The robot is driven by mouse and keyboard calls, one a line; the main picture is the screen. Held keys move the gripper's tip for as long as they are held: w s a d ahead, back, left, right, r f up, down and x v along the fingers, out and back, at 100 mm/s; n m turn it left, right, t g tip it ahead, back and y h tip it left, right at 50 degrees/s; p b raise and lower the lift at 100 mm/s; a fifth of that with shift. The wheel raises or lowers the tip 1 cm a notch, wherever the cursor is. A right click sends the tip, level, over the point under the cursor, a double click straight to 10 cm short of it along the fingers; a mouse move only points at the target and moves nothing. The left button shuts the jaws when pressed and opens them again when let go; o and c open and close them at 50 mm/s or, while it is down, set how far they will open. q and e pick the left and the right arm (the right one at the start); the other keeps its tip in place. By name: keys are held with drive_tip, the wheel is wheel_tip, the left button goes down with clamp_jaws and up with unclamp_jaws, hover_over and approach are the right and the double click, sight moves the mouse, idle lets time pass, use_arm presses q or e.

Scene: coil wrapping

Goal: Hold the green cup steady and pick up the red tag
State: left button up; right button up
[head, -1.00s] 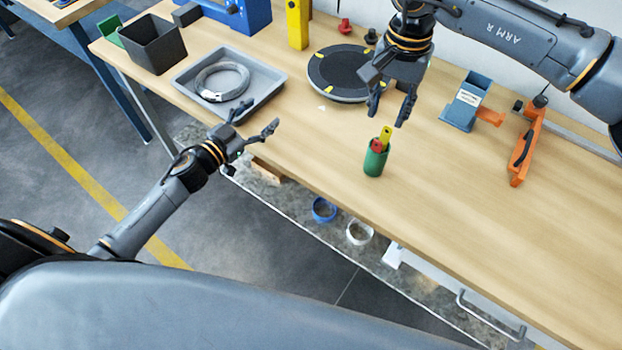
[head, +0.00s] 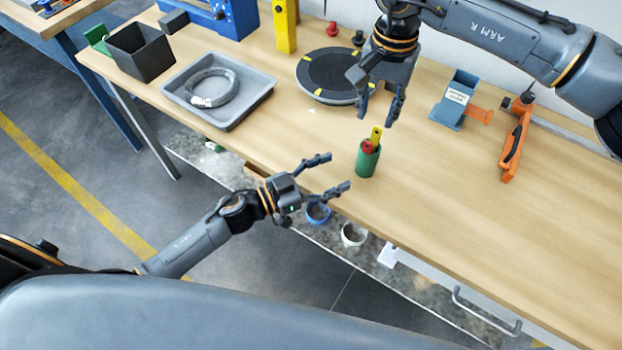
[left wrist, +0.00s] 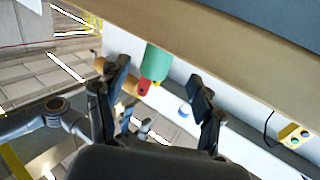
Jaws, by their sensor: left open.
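The green cup (head: 367,162) stands upright near the front edge of the wooden bench in the head view. A red tag (head: 367,147) and a yellow tag (head: 376,134) stick out of its top. My left gripper (head: 338,172) is open and empty, left of the cup and apart from it. In the left wrist view the cup (left wrist: 156,63) and red tag (left wrist: 144,85) appear between the open fingers (left wrist: 163,105). My right gripper (head: 378,109) points down above and just behind the cup, with its fingers apart and nothing between them.
A grey tray (head: 183,93) with a coil (head: 211,88) lies at the left. A round dark turntable (head: 325,92) is behind the cup. A blue-grey holder (head: 446,116) and an orange tool (head: 514,140) stand at the right. The bench front right of the cup is clear.

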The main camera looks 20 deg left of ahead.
sight(358, 162)
use_arm(q)
drive_tip(key=x, duration=0.7)
drive_tip(key=shift+w+d, duration=0.15)
drive_tip(key=shift+c, duration=0.2)
